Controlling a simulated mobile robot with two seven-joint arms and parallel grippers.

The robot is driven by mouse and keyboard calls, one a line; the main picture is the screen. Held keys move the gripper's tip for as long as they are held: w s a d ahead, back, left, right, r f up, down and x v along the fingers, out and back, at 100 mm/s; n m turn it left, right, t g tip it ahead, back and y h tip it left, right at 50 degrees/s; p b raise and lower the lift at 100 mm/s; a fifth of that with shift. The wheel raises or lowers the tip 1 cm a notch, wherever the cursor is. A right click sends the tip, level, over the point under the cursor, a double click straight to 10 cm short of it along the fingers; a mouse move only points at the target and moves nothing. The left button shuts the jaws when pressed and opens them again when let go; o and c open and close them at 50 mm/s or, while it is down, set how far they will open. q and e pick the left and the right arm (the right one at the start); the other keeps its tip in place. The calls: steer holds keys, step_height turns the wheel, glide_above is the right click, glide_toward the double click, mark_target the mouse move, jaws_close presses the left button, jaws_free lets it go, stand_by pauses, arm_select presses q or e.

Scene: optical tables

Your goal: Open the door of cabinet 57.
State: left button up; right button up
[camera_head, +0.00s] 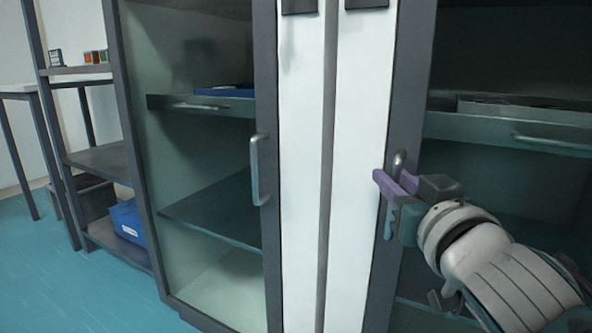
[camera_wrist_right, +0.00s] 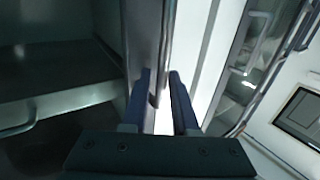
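A tall cabinet on the right has a dark-framed glass door (camera_head: 408,90) with an upright bar handle (camera_head: 399,160). The door looks closed, and no number 57 can be read. My right gripper (camera_head: 386,203) is at this handle, its purple and teal fingers reaching to it from the right. In the right wrist view the handle bar (camera_wrist_right: 164,45) runs down between the two fingertips (camera_wrist_right: 160,78), with a gap still showing beside it, so the fingers look apart around the bar. My left gripper is not in view.
Another glass-door cabinet (camera_head: 262,60) with its own handle (camera_head: 258,170) stands to the left, beyond white panels (camera_head: 302,150). An open shelf rack (camera_head: 100,160) holds a blue bin (camera_head: 128,221). Blue floor (camera_head: 60,290) is clear at the lower left.

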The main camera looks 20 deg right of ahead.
steer(key=shift+s+a+f, duration=0.1)
steer(key=shift+c, duration=0.3)
jaws_close()
stand_by(1.0)
